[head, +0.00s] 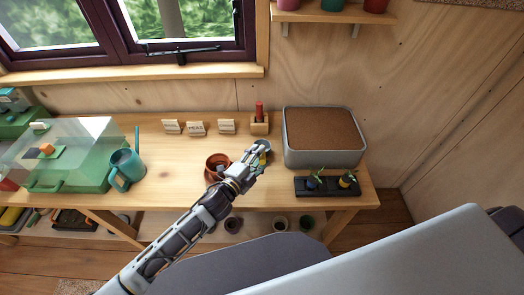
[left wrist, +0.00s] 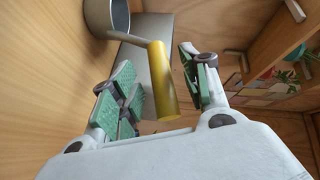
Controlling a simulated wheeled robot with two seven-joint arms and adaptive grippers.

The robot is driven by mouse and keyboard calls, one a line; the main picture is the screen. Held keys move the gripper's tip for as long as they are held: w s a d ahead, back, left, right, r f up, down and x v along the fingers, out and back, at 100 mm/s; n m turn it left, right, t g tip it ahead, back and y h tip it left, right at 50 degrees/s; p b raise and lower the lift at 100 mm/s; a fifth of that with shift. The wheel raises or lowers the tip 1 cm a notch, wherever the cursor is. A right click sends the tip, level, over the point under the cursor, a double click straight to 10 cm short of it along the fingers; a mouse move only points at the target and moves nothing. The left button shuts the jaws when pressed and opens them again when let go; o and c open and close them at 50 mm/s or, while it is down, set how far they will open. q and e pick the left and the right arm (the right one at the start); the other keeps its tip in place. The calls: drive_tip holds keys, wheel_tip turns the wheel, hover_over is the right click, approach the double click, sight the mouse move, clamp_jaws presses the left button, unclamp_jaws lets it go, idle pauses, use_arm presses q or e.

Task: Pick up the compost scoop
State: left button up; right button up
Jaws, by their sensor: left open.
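The compost scoop (left wrist: 163,85) has a yellow handle and a grey round head at the upper left of the left wrist view. In the head view its grey head (head: 263,145) shows at the back of the bench, just beyond my left gripper (head: 257,160), which hides most of the handle. My left gripper (left wrist: 158,72) is open in the left wrist view. The yellow handle lies between its green-padded fingers, with gaps visible on both sides. My right gripper is not in view.
A terracotta pot (head: 217,162) stands left of the gripper. A soil-filled grey tub (head: 323,163) and a black tray with seedlings (head: 327,187) are to its right. A wooden block with a red-handled tool (head: 259,125) is behind. A teal watering can (head: 125,168) stands farther left.

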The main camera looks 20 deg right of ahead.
use_arm(q)
drive_tip(key=shift+x, duration=1.55)
drive_tip(key=c, duration=1)
